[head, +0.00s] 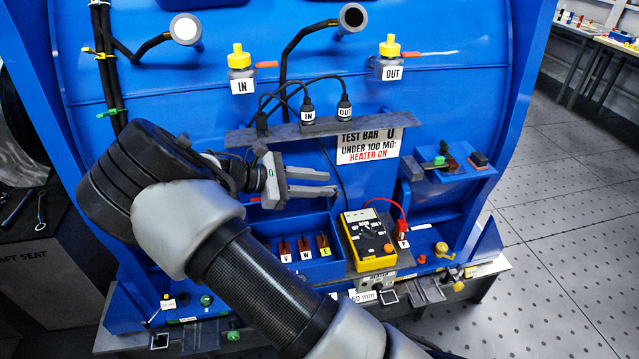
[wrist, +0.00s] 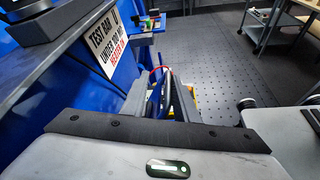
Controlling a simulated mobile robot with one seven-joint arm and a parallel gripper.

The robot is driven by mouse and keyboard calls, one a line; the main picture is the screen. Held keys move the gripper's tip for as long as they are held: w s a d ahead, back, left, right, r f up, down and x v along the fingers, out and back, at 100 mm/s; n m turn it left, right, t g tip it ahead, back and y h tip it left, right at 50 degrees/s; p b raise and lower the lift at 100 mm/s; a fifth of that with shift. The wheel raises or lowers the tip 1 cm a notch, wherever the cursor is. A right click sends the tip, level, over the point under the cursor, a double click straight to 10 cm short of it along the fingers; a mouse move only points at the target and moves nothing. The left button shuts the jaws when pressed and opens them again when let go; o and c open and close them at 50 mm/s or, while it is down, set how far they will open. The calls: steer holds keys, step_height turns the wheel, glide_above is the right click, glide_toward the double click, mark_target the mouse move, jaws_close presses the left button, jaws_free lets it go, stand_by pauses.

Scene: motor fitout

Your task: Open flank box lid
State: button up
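My gripper (head: 334,182) is in front of the blue motor housing, fingers pointing right, above an open-topped blue box (head: 322,268). Its two fingers are apart with nothing seen between them; they also show in the wrist view (wrist: 168,92). The box holds three terminals (head: 305,246) labelled V, W and another letter. A blue shelf-like box (head: 455,180) with a green knob stands to the right of my gripper, apart from it. I cannot tell which part is the flank box lid. My arm hides the housing's lower left.
A yellow meter (head: 368,240) with a red lead stands right of the terminals. A grey bar (head: 310,128) with two cable plugs is above my gripper, beside a white test sign (head: 368,146). The floor at right is clear.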

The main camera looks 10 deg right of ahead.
steer(key=b+v, duration=0.1)
steer(key=v, duration=1.6)
steer(key=shift+a+b, duration=0.2)
steer(key=shift+b, duration=0.15)
